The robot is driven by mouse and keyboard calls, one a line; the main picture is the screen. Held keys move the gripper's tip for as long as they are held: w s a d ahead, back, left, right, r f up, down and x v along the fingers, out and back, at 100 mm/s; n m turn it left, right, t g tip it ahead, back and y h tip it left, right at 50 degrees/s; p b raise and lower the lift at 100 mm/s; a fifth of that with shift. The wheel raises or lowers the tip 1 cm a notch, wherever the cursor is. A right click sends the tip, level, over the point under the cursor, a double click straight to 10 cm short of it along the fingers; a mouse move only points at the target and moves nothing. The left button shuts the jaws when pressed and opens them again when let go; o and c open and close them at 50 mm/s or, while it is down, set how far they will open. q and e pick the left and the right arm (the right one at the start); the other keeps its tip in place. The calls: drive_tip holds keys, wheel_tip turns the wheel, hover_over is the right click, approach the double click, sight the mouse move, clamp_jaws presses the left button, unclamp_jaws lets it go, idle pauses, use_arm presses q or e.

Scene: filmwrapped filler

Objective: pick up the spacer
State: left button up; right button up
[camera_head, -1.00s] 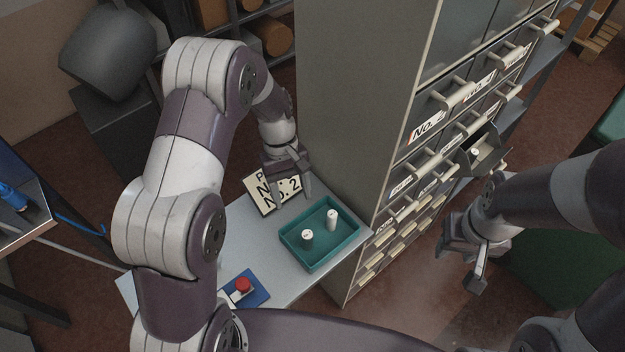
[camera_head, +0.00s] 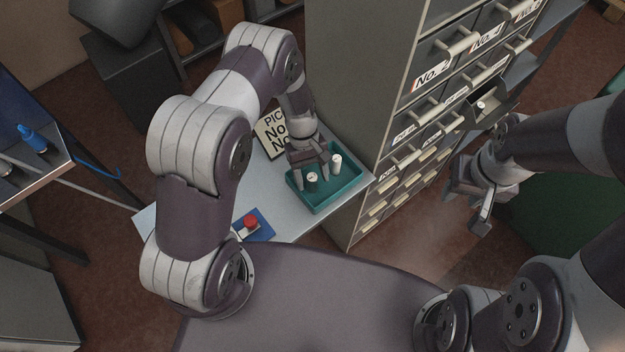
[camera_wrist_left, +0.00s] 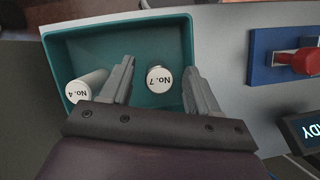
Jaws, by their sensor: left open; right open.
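Two white cylinders stand in a teal tray (camera_head: 345,193). In the left wrist view one cylinder (camera_wrist_left: 159,77) reads "No. 7" and the other cylinder (camera_wrist_left: 86,88) reads "No. 4". A small white piece (camera_head: 481,105) sits in an open cabinet drawer; I cannot tell its label. My left gripper (camera_head: 313,166) is open above the tray. In the left wrist view its fingers lie either side of the "No. 7" cylinder, with nothing held. My right gripper (camera_head: 480,209) is open and empty, in front of the cabinet, below the open drawer.
A sign (camera_head: 269,136) beginning "PIC" stands behind the tray, partly hidden by my left arm. A tall cabinet (camera_head: 355,75) of labelled drawers borders the table's right side.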

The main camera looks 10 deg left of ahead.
use_arm(q)
drive_tip(key=shift+w+a+f, duration=0.15)
drive_tip(key=shift+w, duration=0.05)
clamp_jaws()
use_arm(e)
drive_tip(key=shift+w+a+f, duration=0.1)
drive_tip(key=shift+w, duration=0.05)
